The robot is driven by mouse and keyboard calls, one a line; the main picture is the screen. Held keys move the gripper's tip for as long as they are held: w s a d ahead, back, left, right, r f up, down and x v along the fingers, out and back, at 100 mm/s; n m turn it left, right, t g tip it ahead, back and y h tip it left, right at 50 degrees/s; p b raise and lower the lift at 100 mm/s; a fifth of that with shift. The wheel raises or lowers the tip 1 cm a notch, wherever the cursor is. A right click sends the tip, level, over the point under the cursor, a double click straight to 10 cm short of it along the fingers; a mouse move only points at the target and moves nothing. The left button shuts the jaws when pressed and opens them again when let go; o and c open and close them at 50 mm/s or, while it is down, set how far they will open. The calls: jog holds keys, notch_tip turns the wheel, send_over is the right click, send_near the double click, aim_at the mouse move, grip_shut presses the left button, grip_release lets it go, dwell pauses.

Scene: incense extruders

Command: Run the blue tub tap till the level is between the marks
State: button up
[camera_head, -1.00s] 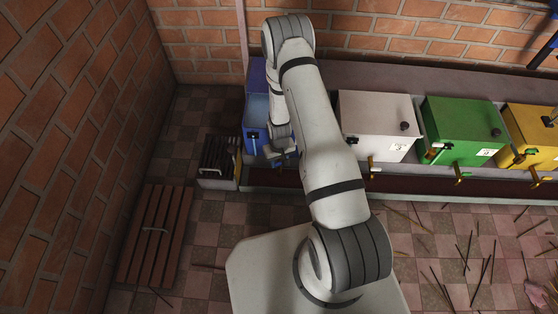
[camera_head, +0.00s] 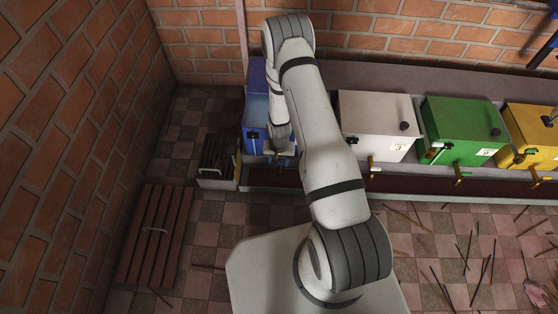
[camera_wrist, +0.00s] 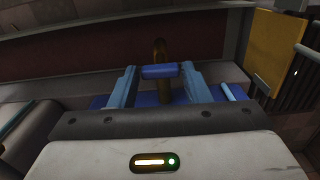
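The blue tub (camera_head: 256,108) stands at the left end of the row in the head view, partly behind my arm. Its level and marks cannot be made out. In the wrist view, a brass tap (camera_wrist: 160,48) with a blue handle (camera_wrist: 160,71) shows ahead. My gripper (camera_wrist: 159,74) has its two fingers apart, one on each side of the blue handle. Narrow gaps seem to remain between handle and fingers; contact cannot be told. In the head view my arm's end is at the tub's front and hides the tap.
A white tub (camera_head: 375,112), a green tub (camera_head: 462,125) and a yellow tub (camera_head: 530,130) stand to the right. A dark slatted crate (camera_head: 217,155) is beside the blue tub. A wooden slatted board (camera_head: 153,235) lies at left. Sticks litter the right floor.

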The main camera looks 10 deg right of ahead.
jog(key=o, duration=0.3)
notch_tip(320, 180, up, 8)
jog(key=p, duration=0.3)
dwell(0.6)
